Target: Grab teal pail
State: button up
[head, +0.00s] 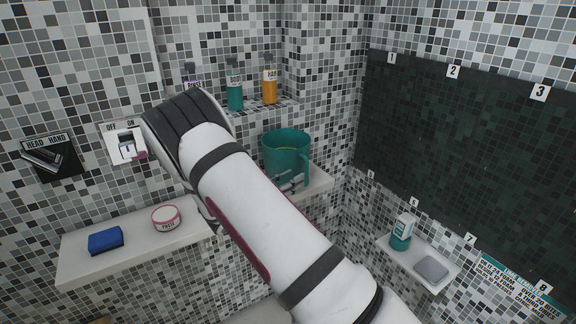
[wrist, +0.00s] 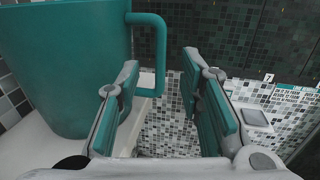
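The teal pail (head: 287,150) stands on a white ledge in the corner, its handle on the right side. In the wrist view the pail (wrist: 65,65) fills the upper left, and its squared handle (wrist: 161,50) shows in the gap between my fingertips. My gripper (wrist: 160,68) is open, with teal pads on both fingers. In the head view the gripper (head: 291,183) shows at the pail's lower front, partly hidden by my arm. I cannot tell whether a finger touches the handle.
Teal (head: 234,92) and orange (head: 270,88) bottles stand on a higher shelf behind. A blue sponge (head: 106,240) and a round tin (head: 166,217) sit on the left ledge. A right shelf holds a teal-and-white bottle (head: 402,234) and a grey bar (head: 431,269). A dark panel (head: 460,140) covers the right wall.

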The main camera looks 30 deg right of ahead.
jog(key=shift+p+x, duration=0.45)
jog(key=shift+x, duration=3.05)
jog(key=shift+r, duration=0.1)
grip_shut()
